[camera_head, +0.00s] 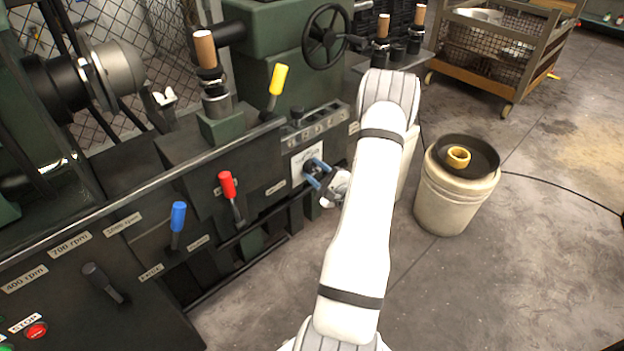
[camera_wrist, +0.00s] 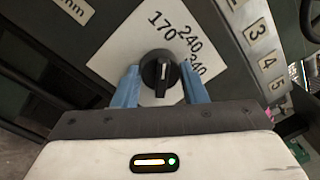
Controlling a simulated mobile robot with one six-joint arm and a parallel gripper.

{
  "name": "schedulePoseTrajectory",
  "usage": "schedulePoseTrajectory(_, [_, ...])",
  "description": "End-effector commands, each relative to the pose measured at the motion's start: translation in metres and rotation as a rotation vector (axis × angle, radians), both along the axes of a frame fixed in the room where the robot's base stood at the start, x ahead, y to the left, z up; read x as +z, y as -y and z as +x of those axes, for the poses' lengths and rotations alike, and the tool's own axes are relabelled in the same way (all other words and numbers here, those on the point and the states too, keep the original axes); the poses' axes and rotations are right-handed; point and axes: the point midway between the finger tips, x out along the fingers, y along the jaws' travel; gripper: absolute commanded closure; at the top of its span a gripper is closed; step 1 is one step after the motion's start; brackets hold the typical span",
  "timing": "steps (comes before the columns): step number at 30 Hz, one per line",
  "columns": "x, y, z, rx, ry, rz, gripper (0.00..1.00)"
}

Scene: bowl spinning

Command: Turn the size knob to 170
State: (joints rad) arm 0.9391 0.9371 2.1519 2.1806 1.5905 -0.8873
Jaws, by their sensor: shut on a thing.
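The size knob (camera_wrist: 158,68) is a black round dial with a raised grip and a white mark, on a white diamond-shaped plate (camera_wrist: 117,56). The plate is printed with 170, 240 and what looks like 340. The 170 label (camera_wrist: 166,25) is above the knob in the wrist view. My gripper (camera_wrist: 161,80) has its blue fingers on both sides of the knob and is shut on it. In the head view, my gripper (camera_head: 317,173) is at the white plate (camera_head: 300,160) on the machine's front. I cannot tell exactly which number the mark points at.
Yellow (camera_head: 278,79), red (camera_head: 227,185) and blue (camera_head: 178,217) levers stand out from the machine left of my arm. A numbered strip (camera_wrist: 258,42) is right of the plate. A bucket (camera_head: 452,197) stands on the floor at right. A wire cart (camera_head: 497,55) is behind.

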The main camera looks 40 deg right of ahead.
Motion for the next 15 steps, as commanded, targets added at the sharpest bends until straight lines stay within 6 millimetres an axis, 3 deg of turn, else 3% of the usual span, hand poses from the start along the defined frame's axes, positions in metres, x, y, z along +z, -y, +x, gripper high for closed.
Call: schedulePoseTrajectory(15, [-0.0016,-0.0004,0.0000,0.001,0.001,-0.065,0.84])
